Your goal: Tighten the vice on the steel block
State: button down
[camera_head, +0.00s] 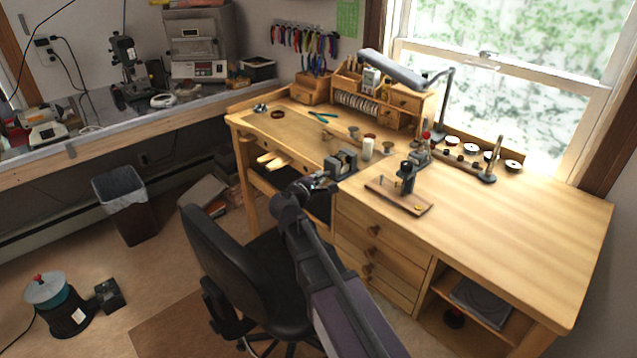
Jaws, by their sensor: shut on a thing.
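The vice (341,163) is a small dark grey tool at the front edge of the wooden workbench, near the middle of the picture. My arm reaches up to it from the lower right. My gripper (321,181) is at the vice's near left side, shut on what seems to be the vice handle. The handle itself is too small and too covered by the gripper to make out. A lighter grey patch between the jaws may be the steel block (346,158), but its edges are not clear. I cannot tell how tightly the jaws meet it.
On the workbench (520,220), a small dark tool on a wooden board (418,207) stands right of the vice, and a cream cylinder (367,148) stands behind it. A black chair (240,265) stands below, left of my arm. The bench's right side is clear.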

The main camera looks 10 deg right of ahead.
jog(key=m+b, duration=0.1)
jog(key=m, duration=0.1)
jog(key=m+t+b, duration=0.1)
jog(key=m, duration=0.1)
jog(key=m+t+b, duration=0.1)
jog(key=shift+s+d+f+m+h+b, duration=0.1)
jog(key=shift+s+f+m+h+b, duration=0.15)
jog(key=shift+m+h+b, duration=0.15)
jog(key=shift+w+r+m+t+h+b, duration=0.1)
jog(key=shift+m+t+h+b, duration=0.4)
jog(key=shift+m, duration=0.6)
jog(key=shift+w+r+m+t+h+b, duration=0.1)
jog(key=shift+m+t+h+b, duration=0.1)
jog(key=shift+m+b, duration=0.7)
jog(key=shift+m, duration=0.3)
jog(key=c, duration=0.6)
grip_release()
jog(key=shift+r+p, duration=0.1)
jog(key=shift+p, duration=0.2)
jog(key=shift+n+p, duration=0.35)
jog(key=shift+n, duration=0.15)
